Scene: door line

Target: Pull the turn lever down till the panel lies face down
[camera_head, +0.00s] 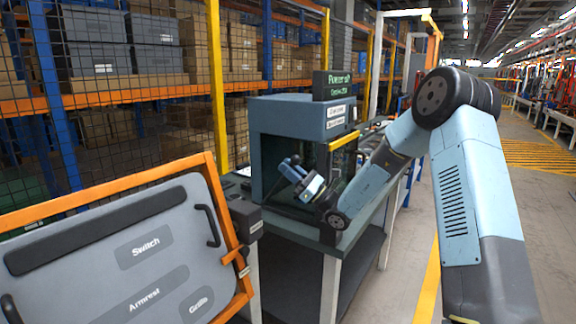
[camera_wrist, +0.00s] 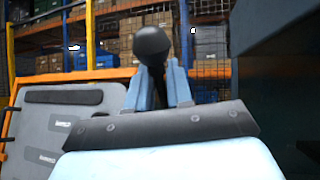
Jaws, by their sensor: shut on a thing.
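The grey door panel (camera_head: 70,262) sits in an orange frame (camera_head: 110,187) at the lower left of the head view. It leans back, and the face with the labels Switch, Armrest and Grille shows. The panel also shows at the left of the wrist view (camera_wrist: 60,118). The turn lever (camera_wrist: 151,42) has a black ball knob, which stands up just beyond my fingertips in the wrist view.
The blue-grey cabinet (camera_head: 290,117), with a dark sign (camera_head: 332,86) on top, stands on a bench (camera_head: 310,232) right of the panel. A yellow bar (camera_head: 343,141) is close to my wrist. Mesh fencing and racks stand behind. The aisle at right is open.

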